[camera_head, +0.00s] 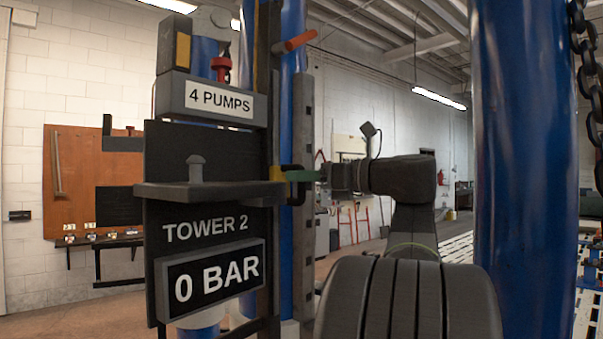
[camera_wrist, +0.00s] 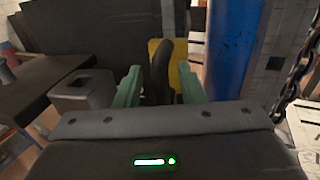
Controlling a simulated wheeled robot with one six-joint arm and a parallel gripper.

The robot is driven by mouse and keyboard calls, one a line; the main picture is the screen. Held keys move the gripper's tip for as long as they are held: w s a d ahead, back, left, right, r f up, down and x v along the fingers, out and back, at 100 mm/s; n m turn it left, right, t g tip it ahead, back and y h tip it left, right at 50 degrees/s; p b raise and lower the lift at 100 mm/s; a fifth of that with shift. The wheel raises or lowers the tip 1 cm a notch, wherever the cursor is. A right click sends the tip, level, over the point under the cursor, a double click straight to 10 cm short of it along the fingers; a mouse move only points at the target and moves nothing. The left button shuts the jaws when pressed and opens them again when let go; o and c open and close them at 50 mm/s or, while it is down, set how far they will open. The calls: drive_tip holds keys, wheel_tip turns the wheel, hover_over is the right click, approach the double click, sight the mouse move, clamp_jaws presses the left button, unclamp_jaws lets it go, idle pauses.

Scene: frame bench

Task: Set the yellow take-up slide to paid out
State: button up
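The yellow take-up slide (camera_wrist: 185,80) shows in the wrist view as a yellow plate behind a dark curved handle (camera_wrist: 163,68). In the head view a small yellow part (camera_head: 276,173) shows at the right edge of the Tower 2 panel. My gripper (camera_wrist: 161,86) has its two green fingers apart, one on each side of the dark handle, with gaps visible. In the head view my gripper (camera_head: 297,175) reaches in from the right, its green fingers close to the yellow part. Whether a finger touches the handle cannot be told. The slide's setting is not readable.
The Tower 2 panel (camera_head: 205,245) reads 0 BAR, with a 4 PUMPS box (camera_head: 213,100) above and a shelf (camera_head: 240,190) across it. A blue column (camera_head: 520,150) stands at right, with a chain (camera_head: 590,80) beyond. An orange handle (camera_head: 300,41) sticks out above.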

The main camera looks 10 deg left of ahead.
drive_tip(key=shift+w+a, duration=0.15)
drive_tip(key=shift+a, duration=0.35)
